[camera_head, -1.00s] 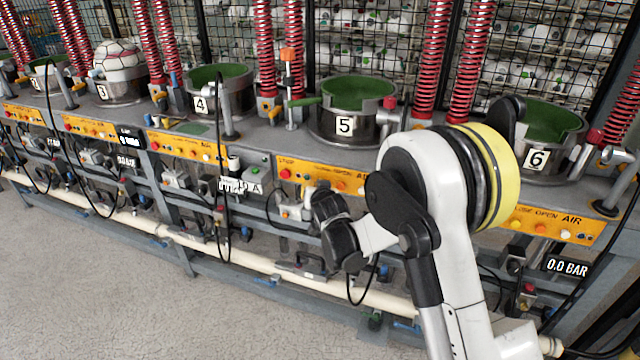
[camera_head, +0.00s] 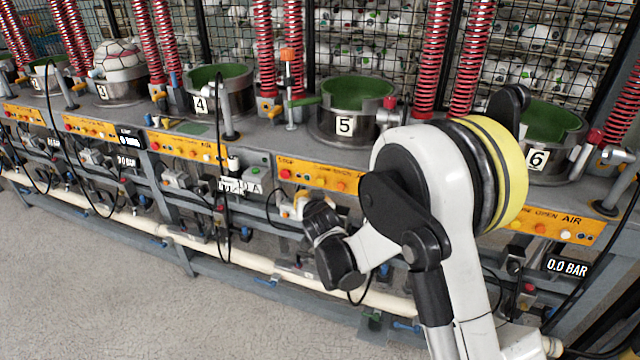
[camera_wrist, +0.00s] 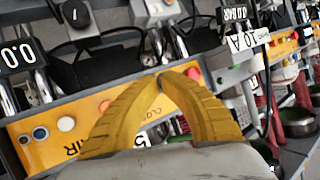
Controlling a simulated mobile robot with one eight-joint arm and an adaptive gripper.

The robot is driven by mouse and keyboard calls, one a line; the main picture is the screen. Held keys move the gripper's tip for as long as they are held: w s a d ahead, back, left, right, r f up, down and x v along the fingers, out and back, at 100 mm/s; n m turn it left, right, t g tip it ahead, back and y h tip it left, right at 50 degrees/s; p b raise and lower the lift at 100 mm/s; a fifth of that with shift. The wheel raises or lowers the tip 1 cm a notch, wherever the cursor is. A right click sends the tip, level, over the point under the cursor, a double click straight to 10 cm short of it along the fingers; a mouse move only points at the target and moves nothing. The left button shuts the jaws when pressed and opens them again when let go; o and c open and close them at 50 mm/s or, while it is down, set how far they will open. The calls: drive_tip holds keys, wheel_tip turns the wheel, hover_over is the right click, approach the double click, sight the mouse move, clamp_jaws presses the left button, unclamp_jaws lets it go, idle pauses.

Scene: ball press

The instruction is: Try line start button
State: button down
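My gripper (camera_wrist: 160,82) has two yellow ribbed fingers with their tips together and nothing between them. In the wrist view the tips lie in front of an orange button panel (camera_wrist: 48,128); I cannot tell if they touch it. My wrist is below that panel. No label readable as line start shows.
Hoses and a cream pipe (camera_head: 240,258) run below the panels. Green-lined presses (camera_head: 350,110) and red springs stand above. The floor in front is clear.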

drive_tip(key=shift+s+a, duration=0.3)
drive_tip(key=shift+s, duration=0.6)
drive_tip(key=s+d+r+g+h, duration=0.2)
drive_tip(key=s+d+r+g, duration=0.1)
drive_tip(key=s+d+r, duration=1.05)
drive_tip(key=s+d+f+g, duration=0.1)
drive_tip(key=s+d, duration=0.4)
drive_tip(key=s, duration=0.7)
drive_tip(key=s+d+f+g, duration=0.1)
drive_tip(key=s+d, duration=0.3)
drive_tip(key=s, duration=0.8)
drive_tip(key=shift+d+f+g, duration=0.35)
drive_tip(key=shift+f+g, duration=0.05)
drive_tip(key=shift+g, duration=0.2)
drive_tip(key=shift+w, duration=0.1)
